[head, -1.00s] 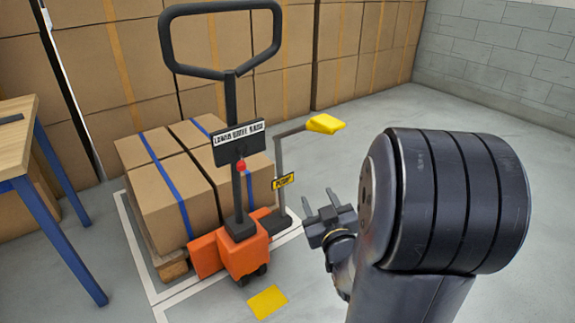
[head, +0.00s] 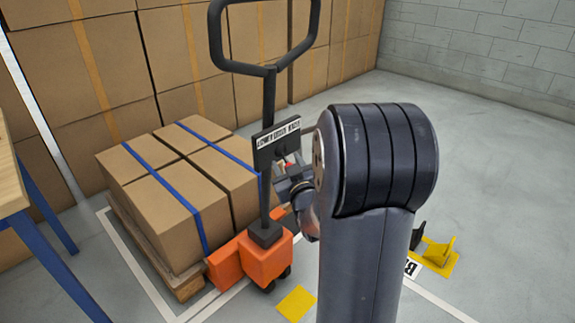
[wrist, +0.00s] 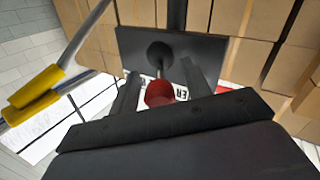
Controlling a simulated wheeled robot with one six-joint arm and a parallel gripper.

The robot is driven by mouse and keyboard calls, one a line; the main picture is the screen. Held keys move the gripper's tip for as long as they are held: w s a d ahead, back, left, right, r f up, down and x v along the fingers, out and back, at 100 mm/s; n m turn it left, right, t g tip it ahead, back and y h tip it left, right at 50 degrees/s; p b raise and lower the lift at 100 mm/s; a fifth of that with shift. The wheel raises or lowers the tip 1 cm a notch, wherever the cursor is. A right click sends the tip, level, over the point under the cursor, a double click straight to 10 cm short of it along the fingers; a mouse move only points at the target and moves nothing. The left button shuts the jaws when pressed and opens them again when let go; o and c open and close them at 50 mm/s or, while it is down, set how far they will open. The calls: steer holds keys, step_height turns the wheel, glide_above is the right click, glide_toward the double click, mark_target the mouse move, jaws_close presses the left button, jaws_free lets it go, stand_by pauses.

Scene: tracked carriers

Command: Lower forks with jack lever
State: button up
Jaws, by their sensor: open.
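The pallet jack (head: 265,255) is orange with a black looped handle (head: 269,70). A dark plate (head: 277,142) on its column carries a white label that seems to read lower, drive, raise. The jack lever shows in the wrist view as a red knob (wrist: 160,92) on a dark round mount. My gripper (wrist: 159,72) is open, with one finger on each side of the red knob and visible gaps. I cannot tell the knob's depth between the fingers. In the head view my gripper (head: 284,172) is just below the plate and mostly hides the lever.
Strapped cartons (head: 180,190) sit on a wooden pallet (head: 150,250) on the jack. A yellow-ended bar (wrist: 35,95) is at the wrist view's left. A table (head: 12,185) stands left. A yellow floor piece (head: 440,262) is at right, beyond my arm. Open floor lies right.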

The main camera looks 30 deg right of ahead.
steer(key=shift+w, duration=0.25)
jaws_close()
stand_by(0.3)
